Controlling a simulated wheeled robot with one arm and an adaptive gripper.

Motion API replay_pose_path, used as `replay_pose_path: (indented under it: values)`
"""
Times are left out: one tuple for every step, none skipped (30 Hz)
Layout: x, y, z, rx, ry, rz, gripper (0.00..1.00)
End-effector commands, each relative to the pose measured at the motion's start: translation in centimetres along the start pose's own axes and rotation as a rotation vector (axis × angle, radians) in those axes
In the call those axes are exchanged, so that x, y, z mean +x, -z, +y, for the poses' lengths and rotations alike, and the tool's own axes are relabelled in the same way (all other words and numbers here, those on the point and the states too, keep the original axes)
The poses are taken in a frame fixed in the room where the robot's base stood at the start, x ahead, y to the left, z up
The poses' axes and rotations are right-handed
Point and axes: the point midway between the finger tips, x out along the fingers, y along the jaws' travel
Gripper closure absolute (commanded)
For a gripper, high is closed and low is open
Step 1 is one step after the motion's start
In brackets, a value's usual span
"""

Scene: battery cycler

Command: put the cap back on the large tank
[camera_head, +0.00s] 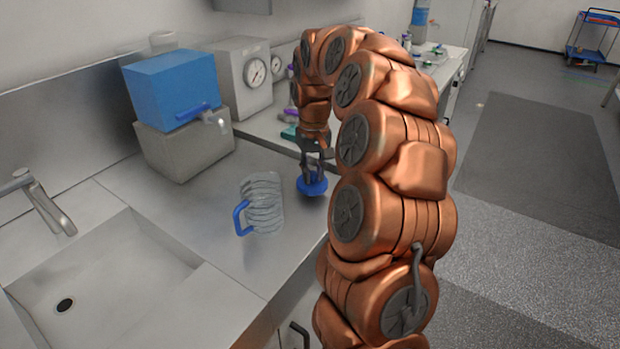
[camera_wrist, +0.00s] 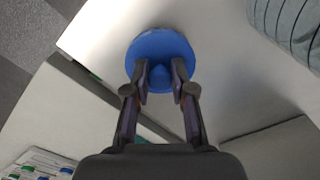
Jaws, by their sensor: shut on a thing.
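My gripper (camera_head: 313,166) points down over the steel counter and is shut on a round blue cap (camera_head: 312,187). In the wrist view, the cap (camera_wrist: 160,42) shows as a blue disc with its raised middle between my two fingertips (camera_wrist: 161,74). The cap appears just above the counter, near its right edge. A blue box-shaped tank (camera_head: 172,88) with a blue-handled tap stands on a grey block at the back left. A clear ribbed container (camera_head: 263,203) with a blue handle is left of the cap, apart from it. I cannot tell which one is the large tank.
A steel sink (camera_head: 100,285) with a faucet (camera_head: 45,205) is at the left. A grey box with a gauge (camera_head: 243,77) stands behind. Small coloured items are on the bench (camera_head: 275,125) behind my gripper. Bare counter (camera_head: 215,215) lies around the ribbed container.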

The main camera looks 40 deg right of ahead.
Motion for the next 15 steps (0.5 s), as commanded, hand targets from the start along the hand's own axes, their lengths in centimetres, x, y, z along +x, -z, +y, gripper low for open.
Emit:
replay_pose_path:
  values:
    - [0.0, 0.6, -0.1, -0.001, 0.000, 0.000, 0.94]
    - [0.0, 0.8, -0.1, -0.001, 0.000, 0.000, 0.94]
    - [0.0, 1.0, -0.2, -0.001, 0.000, 0.000, 0.94]
    - [0.1, 1.2, -0.2, -0.001, 0.001, 0.000, 0.94]
    - [0.1, 1.3, -0.2, -0.001, 0.001, 0.000, 0.94]
    - [0.1, 1.4, -0.2, 0.000, 0.001, 0.000, 0.94]
    - [0.1, 1.5, -0.3, 0.000, 0.001, 0.000, 0.94]
    - [0.2, 1.5, -0.3, 0.000, 0.001, 0.000, 0.94]
    - [0.3, 1.5, -0.3, 0.000, 0.001, -0.001, 0.94]
    - [0.4, 1.5, -0.3, 0.000, 0.001, -0.002, 0.94]
    - [0.6, 1.5, -0.3, 0.000, 0.001, -0.003, 0.94]
    - [0.9, 1.4, -0.2, 0.000, 0.001, -0.004, 0.94]
    - [1.2, 1.4, -0.2, 0.000, 0.001, -0.005, 0.94]
    - [1.5, 1.4, -0.2, 0.001, 0.001, -0.004, 0.94]
    - [1.9, 1.5, -0.2, 0.001, 0.002, -0.002, 0.94]
